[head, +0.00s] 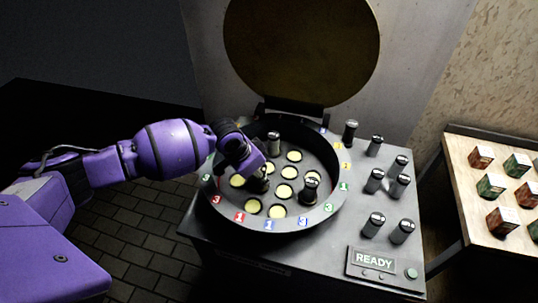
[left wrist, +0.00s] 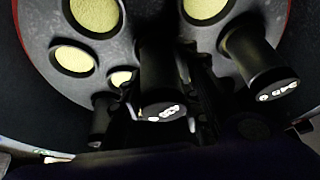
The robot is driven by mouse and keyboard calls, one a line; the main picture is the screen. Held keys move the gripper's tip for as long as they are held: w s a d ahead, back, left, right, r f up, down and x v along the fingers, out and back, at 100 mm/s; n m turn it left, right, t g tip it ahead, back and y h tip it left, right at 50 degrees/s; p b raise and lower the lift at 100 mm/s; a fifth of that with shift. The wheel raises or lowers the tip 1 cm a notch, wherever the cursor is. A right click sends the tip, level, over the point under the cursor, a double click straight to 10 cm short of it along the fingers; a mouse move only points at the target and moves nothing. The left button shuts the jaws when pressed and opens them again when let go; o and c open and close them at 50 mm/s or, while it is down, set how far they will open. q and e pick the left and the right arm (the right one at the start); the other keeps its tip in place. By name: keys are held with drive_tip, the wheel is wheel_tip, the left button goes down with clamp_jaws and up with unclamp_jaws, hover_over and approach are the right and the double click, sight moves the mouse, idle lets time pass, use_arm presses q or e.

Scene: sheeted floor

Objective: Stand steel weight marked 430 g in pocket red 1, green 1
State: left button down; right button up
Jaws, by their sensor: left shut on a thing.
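My left gripper (head: 254,175) is inside the round dark drum, shut on a dark cylindrical weight (head: 261,184). In the left wrist view the held weight (left wrist: 165,75) stands between the fingers (left wrist: 165,105); its white marking is too small to read surely. I cannot tell whether its base is in a pocket. Pockets with pale yellow bottoms (head: 284,191) fill the drum floor. A red 1 tag (head: 239,216) is on the front-left rim and a green 1 tag (head: 344,187) on the right rim. The right gripper is not in view.
Two other weights stand in the drum, one at the back (head: 273,144) and one at right (head: 311,189). Several more (head: 374,182) stand on the grey console right of the drum. The round lid (head: 302,50) is raised behind. A READY panel (head: 374,260) is in front.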

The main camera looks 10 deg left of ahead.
use_arm(q)
drive_tip(key=shift+f, duration=0.1)
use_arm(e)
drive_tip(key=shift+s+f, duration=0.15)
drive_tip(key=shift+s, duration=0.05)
use_arm(q)
drive_tip(key=shift+f, duration=0.15)
drive_tip(key=c, duration=1.2)
unclamp_jaws()
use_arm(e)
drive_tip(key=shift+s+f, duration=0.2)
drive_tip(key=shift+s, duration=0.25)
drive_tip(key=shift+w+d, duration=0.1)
use_arm(q)
drive_tip(key=v, duration=1.2)
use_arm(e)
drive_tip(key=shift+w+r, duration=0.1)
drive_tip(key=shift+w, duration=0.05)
